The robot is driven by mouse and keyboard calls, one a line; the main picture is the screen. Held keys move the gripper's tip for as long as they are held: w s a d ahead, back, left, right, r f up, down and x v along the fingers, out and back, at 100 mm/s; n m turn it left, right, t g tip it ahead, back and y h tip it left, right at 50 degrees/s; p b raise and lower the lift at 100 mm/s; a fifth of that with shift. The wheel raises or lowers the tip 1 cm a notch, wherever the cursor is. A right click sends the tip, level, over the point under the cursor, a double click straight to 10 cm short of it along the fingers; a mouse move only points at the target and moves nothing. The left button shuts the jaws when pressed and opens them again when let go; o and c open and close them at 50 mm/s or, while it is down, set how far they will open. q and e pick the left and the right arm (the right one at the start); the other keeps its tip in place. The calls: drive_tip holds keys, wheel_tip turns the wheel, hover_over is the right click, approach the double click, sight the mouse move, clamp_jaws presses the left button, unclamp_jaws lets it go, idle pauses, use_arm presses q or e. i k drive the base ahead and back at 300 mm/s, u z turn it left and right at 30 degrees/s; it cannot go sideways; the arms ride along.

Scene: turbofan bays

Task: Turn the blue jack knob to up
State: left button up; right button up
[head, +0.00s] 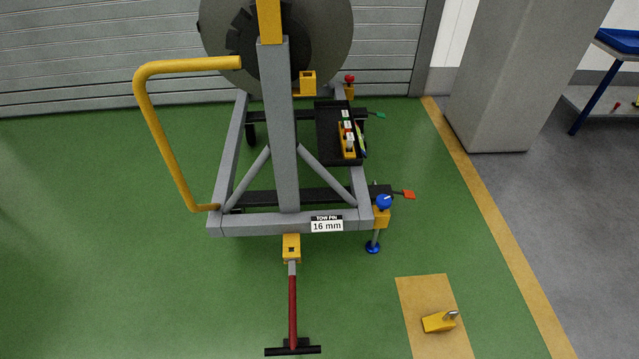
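The blue jack knob (384,202) sits on top of a yellow jack block (381,217) at the near right corner of the grey stand frame (250,228). The knob carries a small white mark; which setting it points to is too small to read. Below the block a grey jack leg (375,236) runs down to a round blue foot (373,247) at the floor. Whether the foot presses on the floor cannot be told. Neither of my grippers shows in the head view.
A red knob (349,79) tops another jack at the far right corner. An orange-red tab (408,195) sticks out beside the blue knob. A red tow bar (292,305) extends at the front. A yellow chock-like block (438,322) stands on a tan floor patch. Green floor right of the knob is clear.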

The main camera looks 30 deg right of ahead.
sight(383, 202)
drive_tip(key=i, duration=1.35)
drive_tip(key=z, duration=0.3)
